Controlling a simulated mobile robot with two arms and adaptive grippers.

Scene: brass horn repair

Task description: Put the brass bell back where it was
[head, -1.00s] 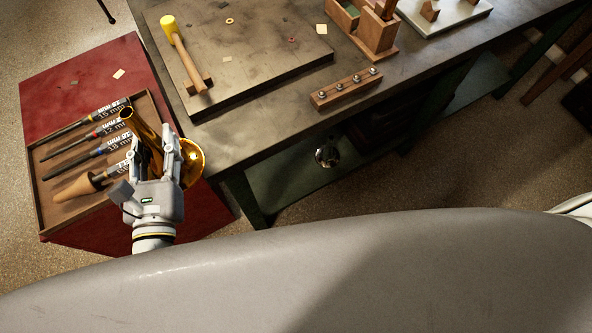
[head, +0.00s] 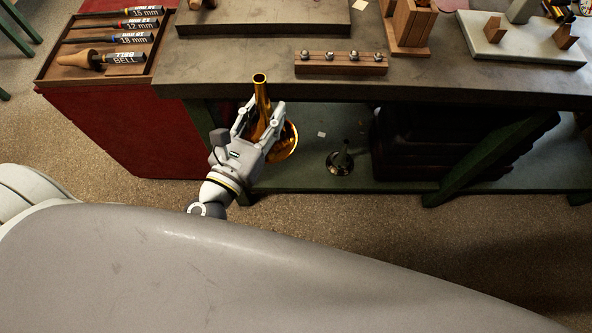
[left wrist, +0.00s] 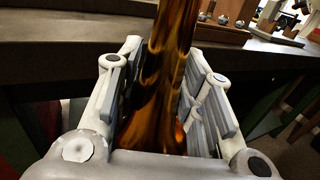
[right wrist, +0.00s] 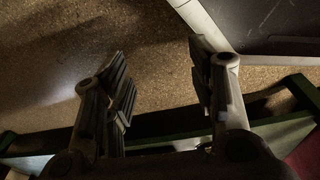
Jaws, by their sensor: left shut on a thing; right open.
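My left gripper (head: 259,122) is shut on the brass bell (head: 284,142), a golden flared horn piece with a narrow tube end pointing up. The bell is held upright, slightly tilted, in front of the workbench's front edge. In the left wrist view, the bell's tube (left wrist: 168,70) stands between the two fingers; its flared end is mostly hidden. My right gripper (right wrist: 160,85) is open and empty in the right wrist view, above the speckled floor. It does not show in the head view.
The workbench (head: 240,62) has a lower green shelf (head: 300,177) with a small dark flared piece (head: 340,161) and a dark case (head: 420,140). A red cabinet (head: 140,125) bearing a wooden tool tray (head: 57,50) stands left. A wooden block with metal studs (head: 340,68) sits near the bench edge.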

